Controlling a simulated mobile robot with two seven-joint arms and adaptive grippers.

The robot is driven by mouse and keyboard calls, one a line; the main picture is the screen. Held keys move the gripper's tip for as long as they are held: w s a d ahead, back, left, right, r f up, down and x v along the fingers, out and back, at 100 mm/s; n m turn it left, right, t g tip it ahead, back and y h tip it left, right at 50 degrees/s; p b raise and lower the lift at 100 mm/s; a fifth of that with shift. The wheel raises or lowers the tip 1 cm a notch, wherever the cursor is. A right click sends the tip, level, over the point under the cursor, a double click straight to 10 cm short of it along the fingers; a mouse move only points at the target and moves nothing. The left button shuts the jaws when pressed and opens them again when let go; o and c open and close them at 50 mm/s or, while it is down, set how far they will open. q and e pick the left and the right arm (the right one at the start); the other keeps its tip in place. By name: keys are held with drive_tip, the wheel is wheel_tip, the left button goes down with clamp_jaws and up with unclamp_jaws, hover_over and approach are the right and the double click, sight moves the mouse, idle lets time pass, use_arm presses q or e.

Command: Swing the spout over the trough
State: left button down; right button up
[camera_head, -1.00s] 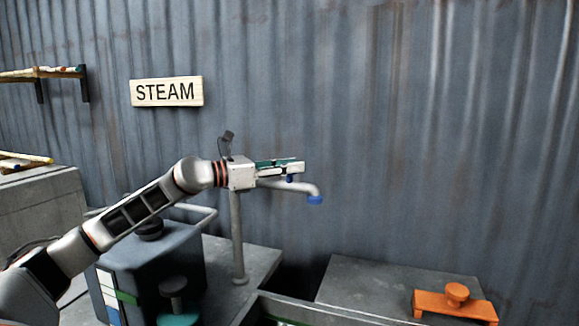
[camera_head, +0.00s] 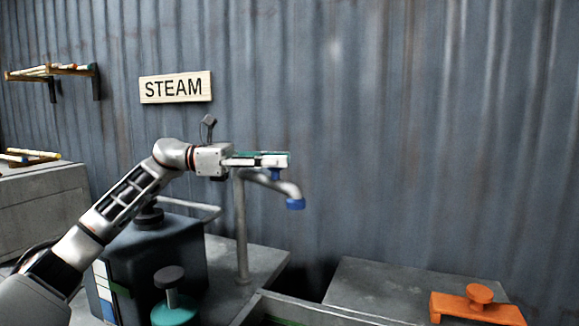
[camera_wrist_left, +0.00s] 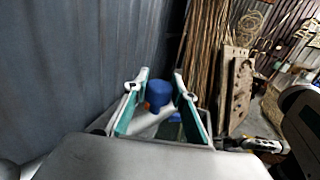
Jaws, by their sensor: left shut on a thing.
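The spout (camera_head: 288,188) is a grey pipe on top of an upright post (camera_head: 241,230). It reaches right and bends down to a blue tip. My left gripper (camera_head: 283,161) is at the spout's upper part, level and pointing right, shut on it. A small blue piece shows just under the fingers. In the left wrist view a blue cylinder (camera_wrist_left: 158,92) and pale pipe lie between the green-lined fingers (camera_wrist_left: 162,88). The trough (camera_head: 315,307) shows only its near rim at the bottom, right of the post; its inside is mostly hidden.
A dark tank (camera_head: 165,250) with a pipe rail stands left of the post. A teal-based knob (camera_head: 170,290) is in front. An orange block with a knob (camera_head: 478,305) sits on the grey slab (camera_head: 400,285) at right. A corrugated wall with a STEAM sign (camera_head: 176,87) stands behind.

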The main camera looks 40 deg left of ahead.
use_arm(q)
drive_tip(key=shift+s+a+m+g+h+b, duration=0.1)
drive_tip(key=shift+s+a+m+g+h, duration=0.2)
drive_tip(key=shift+s+m+g, duration=0.35)
drive_tip(key=shift+s+a+m+g+h+b, duration=0.15)
drive_tip(key=shift+s+a+m+g+h, duration=0.2)
drive_tip(key=shift+s+g, duration=0.55)
drive_tip(key=shift+s+a+m+g+h+b, duration=0.1)
drive_tip(key=shift+s+a+m+g+h, duration=0.2)
drive_tip(key=shift+s+m+g, duration=0.4)
drive_tip(key=shift+g, duration=0.25)
drive_tip(key=c, duration=1.6)
unclamp_jaws()
drive_tip(key=shift+a, duration=0.1)
drive_tip(key=v, duration=1.2)
drive_tip(key=shift+s, duration=0.1)
